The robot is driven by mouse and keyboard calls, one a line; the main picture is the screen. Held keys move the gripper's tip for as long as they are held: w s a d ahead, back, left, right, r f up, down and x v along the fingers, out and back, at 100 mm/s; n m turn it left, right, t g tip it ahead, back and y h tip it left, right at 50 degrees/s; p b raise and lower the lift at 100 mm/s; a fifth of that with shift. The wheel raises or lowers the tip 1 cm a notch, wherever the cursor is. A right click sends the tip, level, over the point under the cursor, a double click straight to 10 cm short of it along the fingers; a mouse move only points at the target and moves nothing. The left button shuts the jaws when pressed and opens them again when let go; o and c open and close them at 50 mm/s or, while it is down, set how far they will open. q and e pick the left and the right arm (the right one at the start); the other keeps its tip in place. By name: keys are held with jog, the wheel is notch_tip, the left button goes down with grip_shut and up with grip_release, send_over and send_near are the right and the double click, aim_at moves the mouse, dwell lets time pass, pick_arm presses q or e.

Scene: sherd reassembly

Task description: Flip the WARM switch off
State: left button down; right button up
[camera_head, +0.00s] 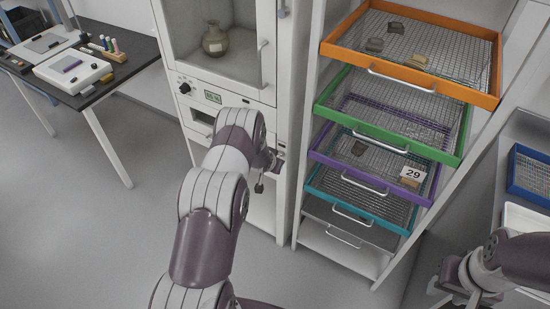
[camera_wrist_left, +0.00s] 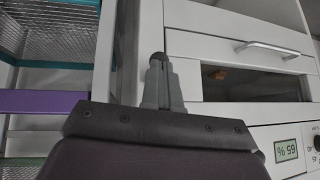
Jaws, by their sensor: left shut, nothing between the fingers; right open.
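The white cabinet (camera_head: 228,82) stands at the centre of the head view, with a small display (camera_head: 213,97) and a black knob (camera_head: 184,88). The same display (camera_wrist_left: 286,150) shows upside down in the wrist view. I cannot make out a WARM label or its switch; my left arm covers part of the cabinet's front. My left gripper (camera_wrist_left: 160,85) is shut and empty in front of the cabinet's front, near its side edge; whether it touches anything is unclear. A dark rounded bit shows at its fingertips. My right gripper (camera_head: 458,290) is open at the lower right, away from the cabinet.
A rack of coloured wire-mesh trays (camera_head: 440,87) with some sherds stands right of the cabinet. A jar (camera_head: 214,40) sits inside the cabinet. A drawer handle (camera_wrist_left: 268,47) shows in the wrist view. A dark table (camera_head: 125,70) stands at the left; the floor before it is clear.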

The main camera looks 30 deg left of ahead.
pick_arm(q)
jog(key=shift+p, duration=0.4)
jog(key=shift+s+r, duration=0.1)
jog(key=shift+r, duration=0.05)
pick_arm(e)
jog(key=shift+r, duration=0.1)
pick_arm(q)
jog(key=shift+r+p, duration=0.45)
jog(key=shift+r, duration=0.2)
pick_arm(e)
jog(key=shift+r, duration=0.35)
